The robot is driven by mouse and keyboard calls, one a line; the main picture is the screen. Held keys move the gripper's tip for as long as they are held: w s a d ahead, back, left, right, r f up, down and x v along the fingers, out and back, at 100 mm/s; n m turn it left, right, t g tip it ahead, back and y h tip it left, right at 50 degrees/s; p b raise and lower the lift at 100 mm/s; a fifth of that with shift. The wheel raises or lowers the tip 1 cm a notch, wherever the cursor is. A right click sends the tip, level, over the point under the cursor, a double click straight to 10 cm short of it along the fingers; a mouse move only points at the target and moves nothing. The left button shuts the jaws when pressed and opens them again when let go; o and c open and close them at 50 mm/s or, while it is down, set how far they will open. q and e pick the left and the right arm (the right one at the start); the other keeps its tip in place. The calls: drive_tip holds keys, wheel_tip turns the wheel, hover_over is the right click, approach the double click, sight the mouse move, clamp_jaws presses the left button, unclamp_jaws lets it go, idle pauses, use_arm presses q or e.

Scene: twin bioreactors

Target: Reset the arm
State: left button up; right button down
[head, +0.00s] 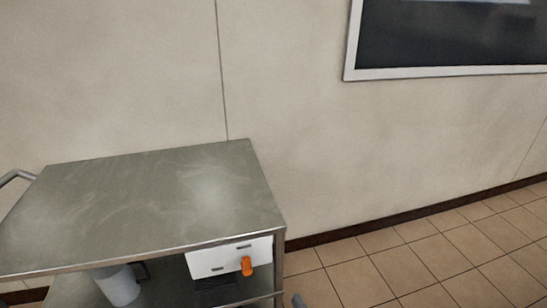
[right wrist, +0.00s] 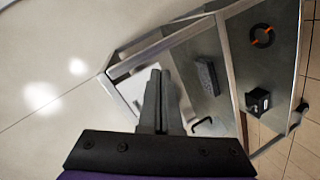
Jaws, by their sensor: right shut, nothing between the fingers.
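My right gripper (right wrist: 156,75) shows in the right wrist view, pointing forward from the bottom middle. Its two dark fingers are together with nothing between them. It stands in front of the metal cart (right wrist: 228,62); I cannot tell the exact distance. In the head view I cannot clearly make out the right gripper. My left gripper is in neither view.
In the head view the cart's grey top (head: 150,195) is bare. Below it are a white box (head: 228,258) with an orange part (head: 247,266) and a white container (head: 118,285). A dark block (right wrist: 207,76) and black-orange ring (right wrist: 262,35) show in the wrist view. Tiled floor (head: 430,255) is clear at right.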

drive_tip(key=s+d+f+m+g+h, duration=0.3)
drive_tip(key=s+d+f+m+g, duration=0.15)
drive_tip(key=d+m, duration=0.35)
drive_tip(key=s+d+f+m+g, duration=0.1)
drive_tip(key=s+d+m+g, duration=0.1)
drive_tip(key=s+m+g, duration=0.3)
drive_tip(key=s+d+f+m, duration=0.1)
drive_tip(key=s+d+m, duration=0.1)
drive_tip(key=s, duration=0.6)
use_arm(q)
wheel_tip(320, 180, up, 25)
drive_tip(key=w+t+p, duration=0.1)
drive_tip(key=p, duration=2)
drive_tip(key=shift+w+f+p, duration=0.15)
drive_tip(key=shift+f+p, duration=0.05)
drive_tip(key=shift+p, duration=0.1)
use_arm(e)
wheel_tip(320, 180, up, 24)
drive_tip(key=w, duration=0.2)
drive_tip(key=shift+r+t, duration=0.25)
drive_tip(key=shift+t, duration=0.2)
drive_tip(key=shift+s+d, duration=0.1)
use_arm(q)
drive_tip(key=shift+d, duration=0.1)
